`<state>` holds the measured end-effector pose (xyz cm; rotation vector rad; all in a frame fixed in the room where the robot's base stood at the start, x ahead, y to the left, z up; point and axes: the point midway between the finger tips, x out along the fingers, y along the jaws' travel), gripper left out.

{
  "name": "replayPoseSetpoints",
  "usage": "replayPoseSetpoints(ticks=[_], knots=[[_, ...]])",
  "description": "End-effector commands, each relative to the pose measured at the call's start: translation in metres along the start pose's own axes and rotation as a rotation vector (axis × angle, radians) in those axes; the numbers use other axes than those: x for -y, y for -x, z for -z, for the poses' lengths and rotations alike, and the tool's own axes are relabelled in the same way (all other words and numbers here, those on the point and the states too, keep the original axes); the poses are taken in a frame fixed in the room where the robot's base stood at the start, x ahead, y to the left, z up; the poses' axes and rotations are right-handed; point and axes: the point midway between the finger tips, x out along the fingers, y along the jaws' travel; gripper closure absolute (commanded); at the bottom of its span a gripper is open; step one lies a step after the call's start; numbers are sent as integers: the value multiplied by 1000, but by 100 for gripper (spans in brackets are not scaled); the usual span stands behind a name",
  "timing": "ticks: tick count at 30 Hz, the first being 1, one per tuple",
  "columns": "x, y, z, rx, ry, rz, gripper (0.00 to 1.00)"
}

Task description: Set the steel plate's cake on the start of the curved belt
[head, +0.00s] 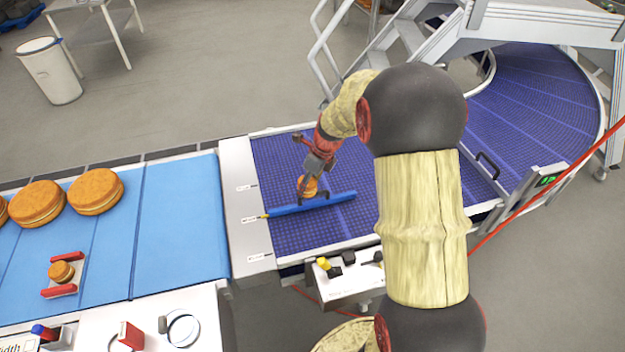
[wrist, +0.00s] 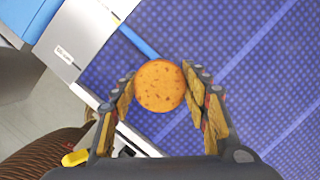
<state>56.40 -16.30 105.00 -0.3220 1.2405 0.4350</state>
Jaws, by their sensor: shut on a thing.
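My gripper (head: 311,190) is over the start of the curved belt (head: 285,160), a dark blue mesh belt. It is shut on a small round golden cake (head: 309,186). In the wrist view the cake (wrist: 160,86) sits between the two fingers of my gripper (wrist: 162,92), with the blue mesh below it. I cannot tell whether the cake touches the belt. A blue bar (head: 315,204) lies across the belt beside the cake.
Large filled cakes (head: 96,191) stand on the light blue belt (head: 180,225) at left. A pale transfer plate (head: 240,180) joins the belts. Metal stairs (head: 400,45) stand behind; a control box (head: 345,280) is in front.

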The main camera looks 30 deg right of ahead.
Motion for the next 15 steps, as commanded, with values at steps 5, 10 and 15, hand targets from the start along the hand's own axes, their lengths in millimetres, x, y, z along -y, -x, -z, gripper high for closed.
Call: replayPoseSetpoints(ticks=[5, 10, 15], knots=[[27, -28, -21, -1, 1, -2, 65], [50, -52, -38, -3, 0, -3, 65], [67, -85, -45, -2, 0, -2, 65]])
